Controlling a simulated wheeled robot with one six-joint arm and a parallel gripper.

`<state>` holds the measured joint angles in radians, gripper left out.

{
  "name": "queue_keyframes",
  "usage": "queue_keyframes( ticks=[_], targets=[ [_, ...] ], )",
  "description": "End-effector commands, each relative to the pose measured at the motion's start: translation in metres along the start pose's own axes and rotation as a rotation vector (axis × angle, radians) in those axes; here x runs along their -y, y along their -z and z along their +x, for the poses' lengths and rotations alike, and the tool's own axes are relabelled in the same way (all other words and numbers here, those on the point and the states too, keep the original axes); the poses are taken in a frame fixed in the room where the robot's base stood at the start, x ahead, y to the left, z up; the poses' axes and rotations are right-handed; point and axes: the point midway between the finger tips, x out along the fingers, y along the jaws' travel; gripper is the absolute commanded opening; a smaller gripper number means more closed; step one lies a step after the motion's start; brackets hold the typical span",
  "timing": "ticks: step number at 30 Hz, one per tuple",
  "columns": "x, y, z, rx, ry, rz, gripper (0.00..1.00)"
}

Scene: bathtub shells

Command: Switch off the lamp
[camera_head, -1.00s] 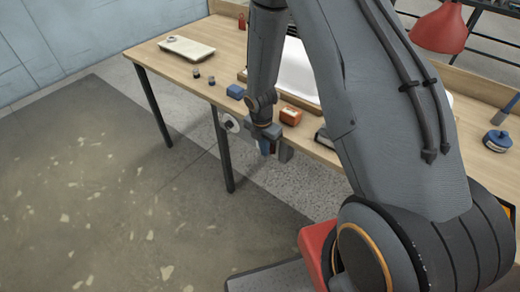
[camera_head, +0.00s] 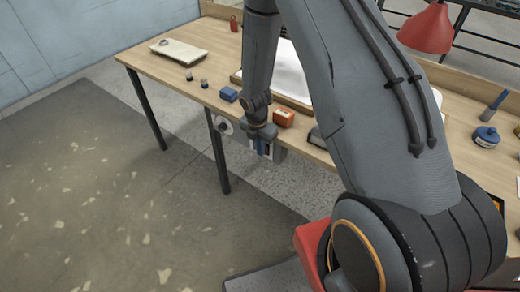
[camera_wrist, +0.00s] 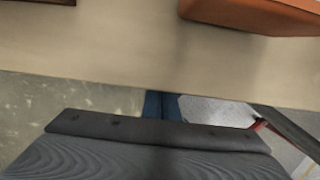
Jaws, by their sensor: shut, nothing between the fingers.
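A red lamp shade (camera_head: 427,28) hangs over the right part of the table in the head view; its base and switch are hidden, partly behind my arm. My gripper (camera_head: 265,150) is shut and empty. It hangs at the table's front edge, left of the lamp and well apart from it. In the wrist view, blue finger parts (camera_wrist: 162,105) show below the table edge.
The wooden table (camera_head: 165,72) carries a white tray (camera_head: 180,53), a blue box (camera_head: 229,94), an orange box (camera_head: 284,117) and a blue round object (camera_head: 487,136). The orange box also shows close in the wrist view (camera_wrist: 255,12). Open floor (camera_head: 100,190) lies left.

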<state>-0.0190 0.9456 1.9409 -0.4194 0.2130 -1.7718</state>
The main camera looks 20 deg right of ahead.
Motion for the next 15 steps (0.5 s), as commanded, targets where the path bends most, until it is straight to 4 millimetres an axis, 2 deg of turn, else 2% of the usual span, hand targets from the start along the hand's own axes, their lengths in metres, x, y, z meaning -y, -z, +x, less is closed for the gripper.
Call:
queue_keyframes(
  ticks=[9, 15],
  targets=[
    [0.0, -0.002, -0.014, 0.001, -0.001, 0.0, 0.0],
    [0.0, -0.003, -0.014, 0.001, -0.001, 0.001, 0.0]
  ],
)
